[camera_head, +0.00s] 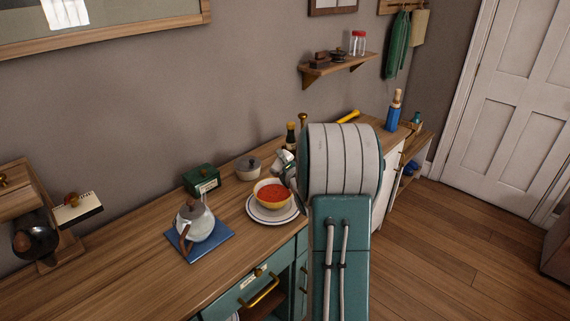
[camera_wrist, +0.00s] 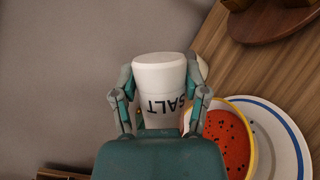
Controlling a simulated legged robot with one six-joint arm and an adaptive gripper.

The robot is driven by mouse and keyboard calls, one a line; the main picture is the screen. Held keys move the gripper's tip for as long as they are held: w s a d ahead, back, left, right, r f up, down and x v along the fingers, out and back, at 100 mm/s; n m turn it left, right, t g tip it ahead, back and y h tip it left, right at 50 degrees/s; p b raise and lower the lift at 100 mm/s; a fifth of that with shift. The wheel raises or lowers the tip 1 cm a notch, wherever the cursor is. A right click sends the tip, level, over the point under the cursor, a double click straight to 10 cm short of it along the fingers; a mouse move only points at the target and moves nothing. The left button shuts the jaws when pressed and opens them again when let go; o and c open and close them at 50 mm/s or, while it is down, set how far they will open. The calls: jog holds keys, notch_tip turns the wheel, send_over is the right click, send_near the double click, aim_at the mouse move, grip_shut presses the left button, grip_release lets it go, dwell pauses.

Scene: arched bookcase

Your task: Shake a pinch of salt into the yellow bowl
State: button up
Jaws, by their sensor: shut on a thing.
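The yellow bowl (camera_head: 258,199) holds red soup and stands on a white plate with a blue ring (camera_head: 262,218) on the counter. In the wrist view the bowl (camera_wrist: 249,127) and the plate (camera_wrist: 287,128) are at lower right, and dark specks show on the soup. My gripper (camera_wrist: 160,85) is shut on a white salt shaker (camera_wrist: 160,70) marked SALT, its lettering upside down in that view. In the head view my gripper (camera_head: 286,163) is beside and just above the bowl's right side, partly hidden by my arm. The shaker's exact tilt is unclear.
A dark bottle (camera_head: 291,137) stands behind my gripper. The front left counter is clear.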

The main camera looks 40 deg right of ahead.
jog(key=shift+r, duration=0.35)
jog(key=shift+f, duration=1.55)
jog(key=shift+r, duration=1.55)
jog(key=shift+s, duration=0.1)
